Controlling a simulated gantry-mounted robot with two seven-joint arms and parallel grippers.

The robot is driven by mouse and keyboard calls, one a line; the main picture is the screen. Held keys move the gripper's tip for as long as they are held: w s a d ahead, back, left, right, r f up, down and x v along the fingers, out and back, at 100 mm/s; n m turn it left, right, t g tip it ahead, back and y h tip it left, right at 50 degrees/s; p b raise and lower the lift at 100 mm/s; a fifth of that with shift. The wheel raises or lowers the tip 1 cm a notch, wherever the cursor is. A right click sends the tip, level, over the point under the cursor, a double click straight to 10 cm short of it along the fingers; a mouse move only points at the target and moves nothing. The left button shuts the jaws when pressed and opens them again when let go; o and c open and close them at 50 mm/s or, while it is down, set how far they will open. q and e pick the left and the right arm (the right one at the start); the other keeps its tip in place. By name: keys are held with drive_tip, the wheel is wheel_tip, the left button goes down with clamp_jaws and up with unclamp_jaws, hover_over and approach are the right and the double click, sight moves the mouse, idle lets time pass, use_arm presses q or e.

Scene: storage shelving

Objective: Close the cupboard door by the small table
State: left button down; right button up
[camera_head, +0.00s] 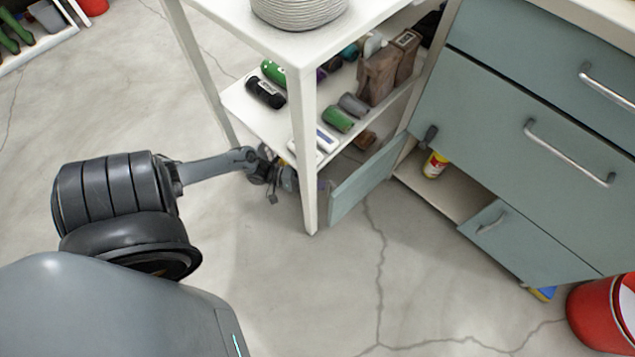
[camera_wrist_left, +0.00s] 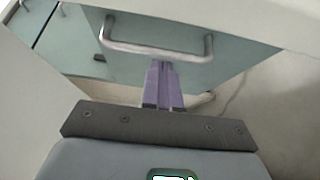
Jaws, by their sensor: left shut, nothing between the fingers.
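The cupboard door (camera_head: 365,180), a teal panel, stands open beside the front leg of the small white table (camera_head: 308,150). My left gripper (camera_wrist_left: 162,88) is low behind that table leg in the head view, mostly hidden there. In the left wrist view its purple fingers are shut together and empty. They point at the teal door (camera_wrist_left: 235,62), just below its metal bar handle (camera_wrist_left: 155,50). I cannot tell whether they touch it. My right gripper is not in view.
The open cupboard (camera_head: 455,190) has a yellow and red can (camera_head: 435,164) inside. A second lower door (camera_head: 515,240) is to its right. The table's lower shelf holds cans and boxes. A red bucket (camera_head: 602,312) stands at the right. The floor (camera_head: 330,290) in front is clear.

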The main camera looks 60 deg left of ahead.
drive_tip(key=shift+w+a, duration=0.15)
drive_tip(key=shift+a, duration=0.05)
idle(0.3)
